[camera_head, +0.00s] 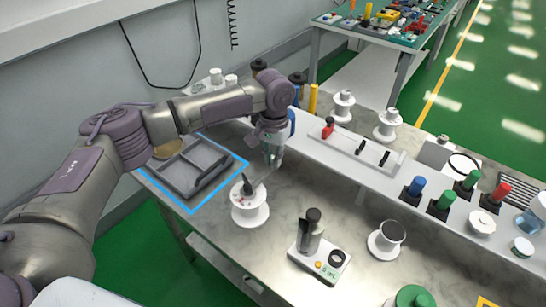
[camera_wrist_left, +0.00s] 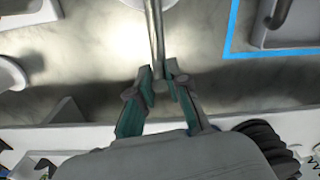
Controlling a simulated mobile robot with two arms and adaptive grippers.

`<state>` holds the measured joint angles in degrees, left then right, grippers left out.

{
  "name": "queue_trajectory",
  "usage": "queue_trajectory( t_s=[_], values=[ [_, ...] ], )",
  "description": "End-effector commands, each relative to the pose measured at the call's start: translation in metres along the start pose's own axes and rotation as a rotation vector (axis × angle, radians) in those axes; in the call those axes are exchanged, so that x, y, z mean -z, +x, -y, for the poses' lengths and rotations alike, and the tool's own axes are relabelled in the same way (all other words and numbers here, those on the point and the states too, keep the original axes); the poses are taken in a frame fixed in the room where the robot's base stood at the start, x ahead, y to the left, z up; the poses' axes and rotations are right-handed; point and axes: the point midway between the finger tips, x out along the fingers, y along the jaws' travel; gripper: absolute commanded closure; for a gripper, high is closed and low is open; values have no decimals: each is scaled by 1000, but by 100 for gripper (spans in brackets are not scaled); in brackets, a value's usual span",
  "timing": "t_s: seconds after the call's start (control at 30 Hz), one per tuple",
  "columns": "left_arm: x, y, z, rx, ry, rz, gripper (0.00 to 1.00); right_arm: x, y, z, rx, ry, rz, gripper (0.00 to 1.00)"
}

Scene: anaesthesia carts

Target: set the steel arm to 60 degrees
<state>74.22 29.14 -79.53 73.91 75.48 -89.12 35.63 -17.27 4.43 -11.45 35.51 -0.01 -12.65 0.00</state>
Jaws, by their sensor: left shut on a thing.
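The steel arm (camera_wrist_left: 155,35) is a thin metal rod that runs up the left wrist view from between my fingertips to a pale round part at the top edge. In the head view the steel arm (camera_head: 263,180) is small and slants between a white spool-shaped base (camera_head: 249,213) with a dark upright knob and my left gripper. My left gripper (camera_head: 272,158) is shut on the rod's end; its two green-grey fingers (camera_wrist_left: 160,84) pinch it in the left wrist view. I cannot read an angle on the base. My right gripper is not in view.
A grey tray (camera_head: 214,188) lies inside a blue outline left of the base. A white device (camera_head: 321,262) with a small green display, too small to read, and a white spool (camera_head: 385,241) stand to the right. A raised shelf (camera_head: 330,151) with several items runs behind.

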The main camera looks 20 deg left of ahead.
Motion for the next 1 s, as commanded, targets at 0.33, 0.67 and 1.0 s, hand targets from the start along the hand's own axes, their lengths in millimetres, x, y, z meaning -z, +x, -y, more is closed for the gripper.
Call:
queue_trajectory(
  t_s=[0.33,0.67,1.0],
  values=[
    [-3,-6,-10,-2,86,2,100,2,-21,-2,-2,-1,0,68],
    [-9,-1,-27,-1,271,-2,100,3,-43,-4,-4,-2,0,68],
    [-9,0,-27,0,272,-3,70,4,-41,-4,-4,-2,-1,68]
  ],
)
